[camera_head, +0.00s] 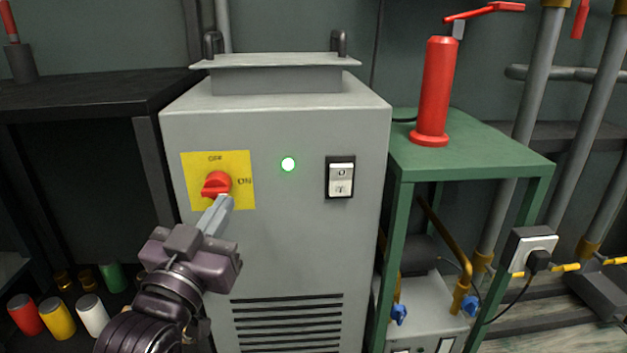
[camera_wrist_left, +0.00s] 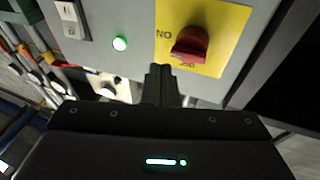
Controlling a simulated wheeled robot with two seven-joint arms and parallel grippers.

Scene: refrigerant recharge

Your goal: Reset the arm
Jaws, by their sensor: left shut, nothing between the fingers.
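My left gripper (camera_head: 221,207) is shut and empty. In the head view its fingertips are at the lower edge of the yellow plate, just below the red rotary knob (camera_head: 216,184); I cannot tell whether they touch it. The knob sits on the yellow plate (camera_head: 240,163) marked OFF and ON, on the front of the grey cabinet (camera_head: 290,240). In the left wrist view the closed fingers (camera_wrist_left: 163,75) are beside the red knob (camera_wrist_left: 190,44), with a gap in the picture. My right gripper is not in view.
A lit green lamp (camera_head: 288,164) and a rocker switch (camera_head: 340,177) are on the cabinet front. A green stand (camera_head: 490,155) with a red cylinder (camera_head: 436,90) is at the right. A black shelf (camera_head: 80,100) is at the left, with several coloured cans below.

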